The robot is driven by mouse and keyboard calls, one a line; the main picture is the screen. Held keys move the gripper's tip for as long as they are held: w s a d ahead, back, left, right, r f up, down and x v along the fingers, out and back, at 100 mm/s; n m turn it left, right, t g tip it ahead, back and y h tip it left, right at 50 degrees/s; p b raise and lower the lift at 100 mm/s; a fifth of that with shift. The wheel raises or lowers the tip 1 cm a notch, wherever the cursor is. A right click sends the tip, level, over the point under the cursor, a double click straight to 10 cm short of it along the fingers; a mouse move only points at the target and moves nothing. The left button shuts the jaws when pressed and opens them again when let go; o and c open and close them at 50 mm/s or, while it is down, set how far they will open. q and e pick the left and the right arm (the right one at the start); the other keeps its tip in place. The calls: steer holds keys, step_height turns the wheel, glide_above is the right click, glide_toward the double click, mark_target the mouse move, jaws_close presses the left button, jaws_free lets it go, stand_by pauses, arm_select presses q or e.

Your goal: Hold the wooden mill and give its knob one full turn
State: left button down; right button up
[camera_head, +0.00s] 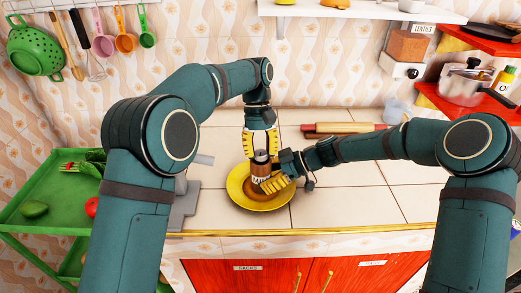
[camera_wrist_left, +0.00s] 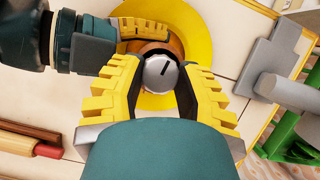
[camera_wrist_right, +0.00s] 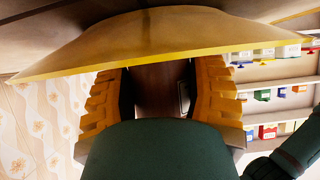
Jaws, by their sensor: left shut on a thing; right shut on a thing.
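The wooden mill (camera_head: 258,171) stands upright over a yellow plate (camera_head: 238,192) on the tiled counter. Its grey knob (camera_wrist_left: 161,73) has a dark line on top, pointing toward the upper right in the left wrist view. My left gripper (camera_head: 261,152) comes from above and is shut on the knob, one yellow finger on each side. My right gripper (camera_head: 268,182) comes in level from the right and is shut on the mill's body. In the right wrist view the brown body (camera_wrist_right: 160,88) is between the fingers, partly hidden by the gripper.
A grey stand (camera_head: 184,203) is left of the plate. A rolling pin (camera_head: 345,128) lies at the back right of the counter. A green cart (camera_head: 45,190) stands at the left, and a pot (camera_head: 463,84) sits on a red shelf at right. The front right counter is clear.

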arm_select(q)
steer(key=shift+f, duration=0.1)
steer(key=c, duration=0.7)
jaws_free()
steer(key=shift+o, duration=0.6)
steer(key=shift+d, duration=0.1)
